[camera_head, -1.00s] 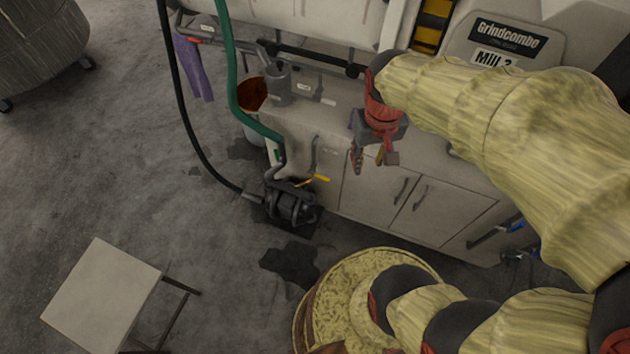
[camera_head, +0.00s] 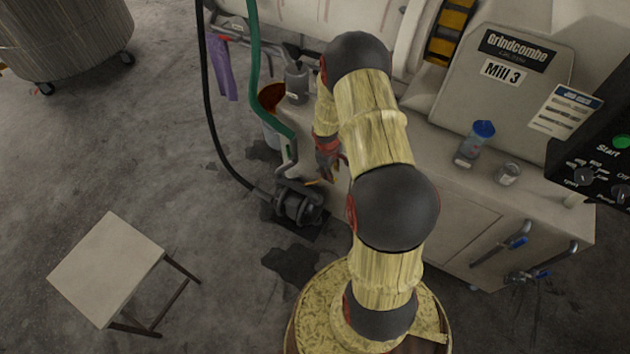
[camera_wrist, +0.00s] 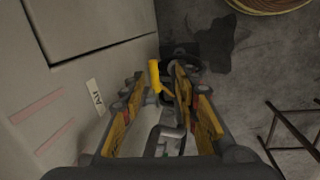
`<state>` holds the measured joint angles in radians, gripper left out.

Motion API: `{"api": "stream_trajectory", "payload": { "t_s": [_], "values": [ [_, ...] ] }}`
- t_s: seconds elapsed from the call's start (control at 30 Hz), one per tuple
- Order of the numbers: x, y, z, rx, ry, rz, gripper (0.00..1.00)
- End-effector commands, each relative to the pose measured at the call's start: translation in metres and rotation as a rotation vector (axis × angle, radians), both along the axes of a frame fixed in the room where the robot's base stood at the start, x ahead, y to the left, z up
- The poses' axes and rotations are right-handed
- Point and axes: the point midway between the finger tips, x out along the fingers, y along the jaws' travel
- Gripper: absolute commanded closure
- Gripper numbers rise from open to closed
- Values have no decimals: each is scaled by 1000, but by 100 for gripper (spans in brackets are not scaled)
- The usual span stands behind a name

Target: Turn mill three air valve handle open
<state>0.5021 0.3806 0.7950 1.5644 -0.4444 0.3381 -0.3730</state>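The yellow air valve handle (camera_wrist: 154,75) shows in the wrist view between and just beyond my fingertips, beside the cabinet wall. I cannot tell whether a finger touches it. A grey pipe (camera_wrist: 165,138) runs below it between the fingers. An "Air" label (camera_wrist: 95,97) is on the cabinet to the left. My gripper (camera_wrist: 158,82) is open, with a finger on each side of the handle. In the head view my gripper (camera_head: 327,160) is low by the cabinet's left end, mostly hidden by my arm. The mill carries a "Mill 3" plate (camera_head: 502,71).
A dark pump (camera_head: 300,203) stands on the floor close to the gripper, with a green hose (camera_head: 256,80) and black hose (camera_head: 212,120) nearby. A bucket (camera_head: 272,98) is behind. A stool (camera_head: 107,268) stands at left. Floor between stool and pump is clear.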

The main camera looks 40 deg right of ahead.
Motion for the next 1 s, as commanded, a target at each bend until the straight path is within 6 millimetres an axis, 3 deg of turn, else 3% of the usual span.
{"api": "stream_trajectory", "payload": {
  "t_s": [0.1, 0.27, 0.7, 1.0],
  "values": [
    [15, -4, 2, -14, -39, 74, 69],
    [18, -6, -7, -16, -44, 97, 69],
    [22, -16, -66, -15, -42, 93, 69],
    [23, -18, -73, -16, -43, 94, 69]
  ]
}}
